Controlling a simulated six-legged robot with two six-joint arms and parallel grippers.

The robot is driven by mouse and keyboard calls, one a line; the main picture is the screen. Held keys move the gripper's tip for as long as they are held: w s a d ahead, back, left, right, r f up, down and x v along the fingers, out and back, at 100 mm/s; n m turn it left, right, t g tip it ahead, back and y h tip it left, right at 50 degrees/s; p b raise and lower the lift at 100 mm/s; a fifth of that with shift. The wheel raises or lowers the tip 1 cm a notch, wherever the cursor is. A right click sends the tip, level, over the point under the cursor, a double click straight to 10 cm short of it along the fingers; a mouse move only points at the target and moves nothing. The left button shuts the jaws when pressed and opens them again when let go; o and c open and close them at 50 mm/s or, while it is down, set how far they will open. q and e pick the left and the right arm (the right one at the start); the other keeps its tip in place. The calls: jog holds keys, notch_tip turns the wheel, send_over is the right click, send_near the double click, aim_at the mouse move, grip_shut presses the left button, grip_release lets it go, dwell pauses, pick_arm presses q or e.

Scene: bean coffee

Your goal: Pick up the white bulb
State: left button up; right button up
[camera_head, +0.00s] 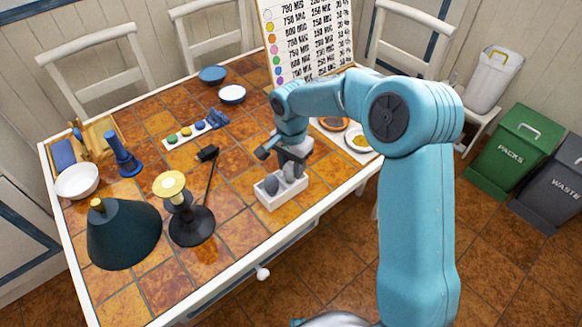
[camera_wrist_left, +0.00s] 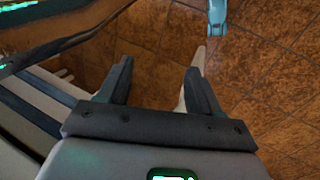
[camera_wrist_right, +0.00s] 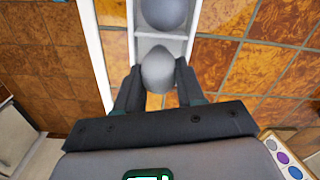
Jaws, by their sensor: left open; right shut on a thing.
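A small white tray (camera_head: 272,204) with compartments stands near the front edge of the tiled table and holds bulb-shaped things. My right gripper (camera_head: 286,163) reaches down into the tray. In the right wrist view, my right gripper (camera_wrist_right: 158,88) is shut on the white bulb (camera_wrist_right: 157,68), which looks pale grey and still sits at the tray's near compartment. A darker grey bulb (camera_wrist_right: 165,12) lies in the neighbouring compartment, and it also shows in the head view (camera_head: 270,184). My left gripper (camera_wrist_left: 160,88) is open and empty over the floor, outside the head view.
A black lamp base (camera_head: 192,228) and a dark green lampshade (camera_head: 125,235) stand left of the tray. A white bowl (camera_head: 77,181), a blue grinder-like thing (camera_head: 123,158) and a menu board (camera_head: 308,40) are further off. Bins (camera_head: 515,145) stand right of the table.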

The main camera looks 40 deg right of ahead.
aim_at(291, 163)
notch_tip(291, 163, up, 20)
jog(key=p, duration=0.2)
jog(key=shift+f, duration=0.15)
jog(key=shift+f, duration=0.1)
dwell(1.0)
